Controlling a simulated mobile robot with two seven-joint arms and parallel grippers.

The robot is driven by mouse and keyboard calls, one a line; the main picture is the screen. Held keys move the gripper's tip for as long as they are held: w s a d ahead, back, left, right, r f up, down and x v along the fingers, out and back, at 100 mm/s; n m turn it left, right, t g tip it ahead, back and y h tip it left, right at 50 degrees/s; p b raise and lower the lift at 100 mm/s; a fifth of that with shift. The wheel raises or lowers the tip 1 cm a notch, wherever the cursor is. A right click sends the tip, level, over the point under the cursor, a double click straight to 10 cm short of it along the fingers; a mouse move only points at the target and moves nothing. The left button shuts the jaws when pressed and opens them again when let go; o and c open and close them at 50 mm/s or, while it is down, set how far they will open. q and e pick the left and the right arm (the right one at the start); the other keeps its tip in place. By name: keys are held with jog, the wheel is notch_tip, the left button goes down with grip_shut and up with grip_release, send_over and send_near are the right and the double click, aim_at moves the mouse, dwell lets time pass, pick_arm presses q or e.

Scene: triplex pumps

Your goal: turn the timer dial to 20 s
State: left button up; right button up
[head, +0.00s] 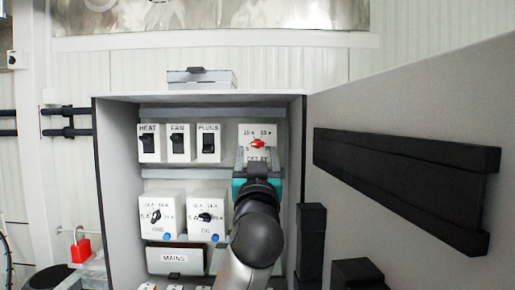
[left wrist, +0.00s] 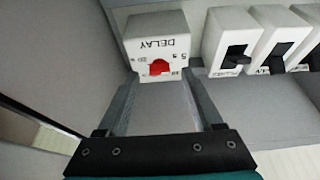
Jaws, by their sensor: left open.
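The timer is a white box marked DELAY (head: 268,129) at the upper right of the open cabinet, with a red dial (head: 257,143) on its front. In the left wrist view the red dial (left wrist: 159,67) appears upside down, with small marks around it. Which mark it points to is too small to tell. My left gripper (head: 258,155) is in front of the box, its teal body just below it. In the left wrist view the two grey fingers of my left gripper (left wrist: 160,90) stand apart on either side of the dial, with no visible contact. My right gripper is not in view.
HEAT, FAN and PUMPS switches (head: 179,143) sit left of the timer. Two dial boxes (head: 161,214) and a MAINS panel (head: 175,260) are below. The cabinet's right wall (head: 296,140) and open door (head: 400,110) are close on the right.

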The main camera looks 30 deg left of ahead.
aim_at(257, 144)
pick_arm(q)
jog(key=shift+x, duration=1.1)
jog(key=shift+c, duration=0.2)
grip_shut()
